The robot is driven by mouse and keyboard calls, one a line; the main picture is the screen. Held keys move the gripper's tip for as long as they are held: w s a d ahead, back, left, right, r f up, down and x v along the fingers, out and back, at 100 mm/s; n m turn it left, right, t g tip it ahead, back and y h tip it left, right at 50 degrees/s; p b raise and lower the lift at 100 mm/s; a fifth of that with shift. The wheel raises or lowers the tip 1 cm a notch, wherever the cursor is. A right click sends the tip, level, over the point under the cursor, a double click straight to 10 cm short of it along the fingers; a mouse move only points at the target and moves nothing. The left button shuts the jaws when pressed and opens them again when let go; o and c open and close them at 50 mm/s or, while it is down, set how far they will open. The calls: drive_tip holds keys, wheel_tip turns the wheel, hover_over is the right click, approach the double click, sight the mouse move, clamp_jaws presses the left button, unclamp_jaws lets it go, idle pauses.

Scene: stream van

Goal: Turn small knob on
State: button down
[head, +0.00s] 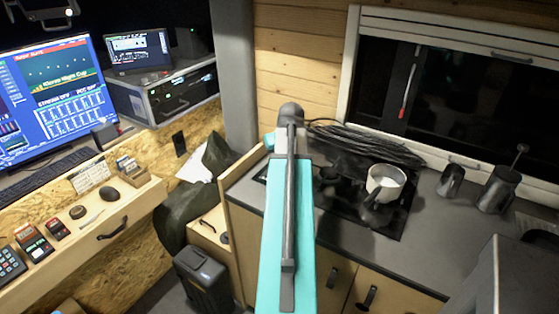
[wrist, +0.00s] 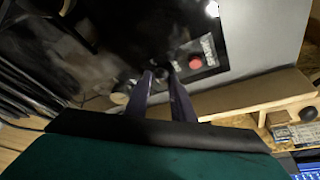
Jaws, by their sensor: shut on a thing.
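I cannot make out any mark showing how the knob is turned. In the head view, my teal arm covers the near left part of the cooktop (head: 385,222), and it hides the gripper and the knob.
A red button (wrist: 195,62) sits right of the fingers in the wrist view. In the head view, a white pot (head: 388,180) stands on the cooktop, black cables (head: 365,142) lie behind it, and metal mugs (head: 499,190) stand at right. Monitors and a desk are at left.

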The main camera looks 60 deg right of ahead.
drive_tip(key=c, duration=1.5)
unclamp_jaws()
drive_tip(key=shift+r, duration=0.1)
drive_tip(key=shift+b+v, duration=1.15)
drive_tip(key=shift+v, duration=5.65)
drive_tip(key=shift+r, duration=0.1)
